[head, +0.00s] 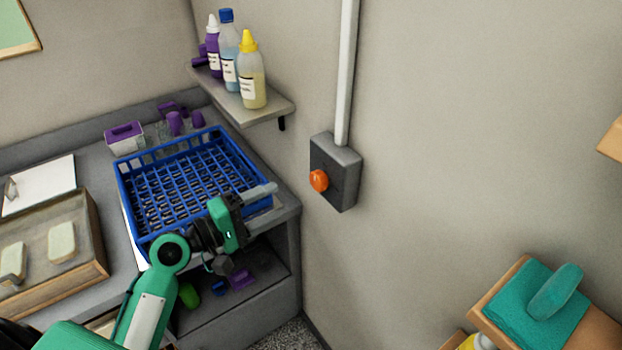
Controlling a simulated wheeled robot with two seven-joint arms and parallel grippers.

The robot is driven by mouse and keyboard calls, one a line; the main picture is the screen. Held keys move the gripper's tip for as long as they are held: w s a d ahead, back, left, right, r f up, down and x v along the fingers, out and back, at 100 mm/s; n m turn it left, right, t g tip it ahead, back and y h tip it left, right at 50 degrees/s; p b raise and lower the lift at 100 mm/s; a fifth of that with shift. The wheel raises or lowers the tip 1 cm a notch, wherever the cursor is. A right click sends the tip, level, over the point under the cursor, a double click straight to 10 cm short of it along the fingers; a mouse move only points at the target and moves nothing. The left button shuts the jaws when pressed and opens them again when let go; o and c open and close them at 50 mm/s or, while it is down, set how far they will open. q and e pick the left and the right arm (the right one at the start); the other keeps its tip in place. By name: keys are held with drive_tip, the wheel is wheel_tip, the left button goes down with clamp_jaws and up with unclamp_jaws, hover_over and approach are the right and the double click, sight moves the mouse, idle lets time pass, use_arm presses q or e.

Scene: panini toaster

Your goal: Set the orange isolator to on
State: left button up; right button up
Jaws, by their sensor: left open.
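The orange isolator (319,181) is a round orange knob on the front of a dark grey box (346,174) on the wall, right of the counter. A pale conduit runs up from the box. The knob is too small for me to read its on or off marking. My left gripper (268,189) is open, in front of the blue crate's right side, and points right toward the knob. It is left of the knob and apart from it, with nothing seen between its fingers. My right gripper is not in view.
A blue crate (128,205) stands on the grey counter. A wall shelf (284,108) with several bottles juts out above, left of the box. At lower right, a wooden shelf (490,308) bears a teal cloth and brush. The wall around the box is clear.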

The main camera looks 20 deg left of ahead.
sight(315, 183)
use_arm(q)
drive_tip(key=p+x, duration=0.3)
drive_tip(key=x, duration=0.7)
drive_tip(key=shift+r+p, duration=0.1)
drive_tip(key=shift+p, duration=0.2)
drive_tip(key=shift+w+d, duration=0.35)
drive_tip(key=shift+w, duration=0.05)
drive_tip(key=c, duration=1)
